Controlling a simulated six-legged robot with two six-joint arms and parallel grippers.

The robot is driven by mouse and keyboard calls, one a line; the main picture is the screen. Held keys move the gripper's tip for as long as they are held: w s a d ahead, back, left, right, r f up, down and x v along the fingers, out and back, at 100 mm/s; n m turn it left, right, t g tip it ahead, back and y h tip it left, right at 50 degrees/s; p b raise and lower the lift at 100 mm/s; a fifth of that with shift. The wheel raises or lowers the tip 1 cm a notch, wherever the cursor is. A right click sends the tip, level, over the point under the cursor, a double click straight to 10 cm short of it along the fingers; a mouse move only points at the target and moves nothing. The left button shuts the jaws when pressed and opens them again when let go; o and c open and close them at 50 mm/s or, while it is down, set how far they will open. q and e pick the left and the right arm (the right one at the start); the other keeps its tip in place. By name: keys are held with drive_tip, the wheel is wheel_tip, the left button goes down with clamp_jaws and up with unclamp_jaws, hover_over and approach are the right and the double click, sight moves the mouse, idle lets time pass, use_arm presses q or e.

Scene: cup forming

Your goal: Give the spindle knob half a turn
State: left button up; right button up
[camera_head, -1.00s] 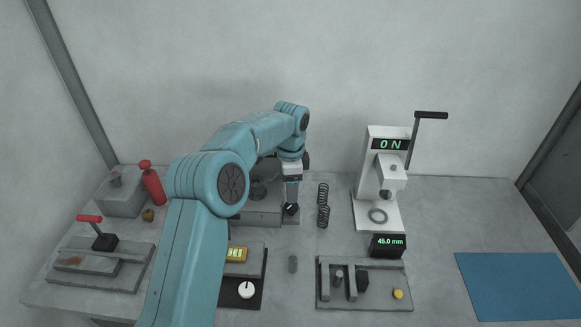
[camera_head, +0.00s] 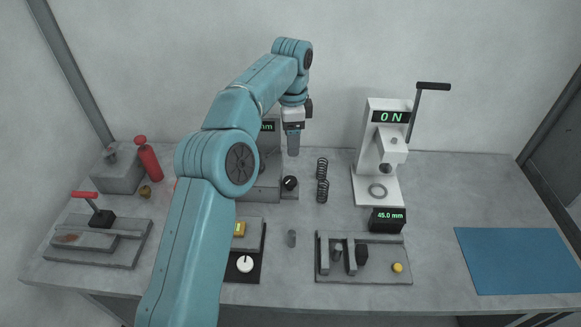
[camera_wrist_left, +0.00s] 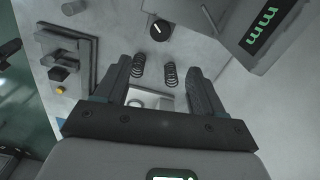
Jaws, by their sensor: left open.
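The spindle knob, a black round knob with a white pointer line (camera_head: 290,183), sits on the right end of the grey machine (camera_head: 262,188). It also shows at the top of the left wrist view (camera_wrist_left: 160,30), with its pointer slanted. My left gripper (camera_head: 292,150) hangs above and behind the knob, apart from it, pointing down. In the left wrist view my left gripper (camera_wrist_left: 160,78) has its two fingers wide apart with nothing between them. My arm hides part of the grey machine. My right gripper is not seen.
Two black springs (camera_head: 322,178) stand right of the knob. The white press (camera_head: 372,150) with a raised lever stands farther right. A grey fixture (camera_head: 325,268), a small grey cylinder (camera_head: 292,238) and a white dial (camera_head: 245,263) lie in front. A blue mat (camera_head: 515,262) lies at the right.

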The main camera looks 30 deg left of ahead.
sight(291, 180)
use_arm(q)
wheel_tip(291, 180, down, 16)
drive_tip(key=shift+f+b, duration=0.1)
drive_tip(key=shift+b, duration=1.1)
drive_tip(key=c, duration=1)
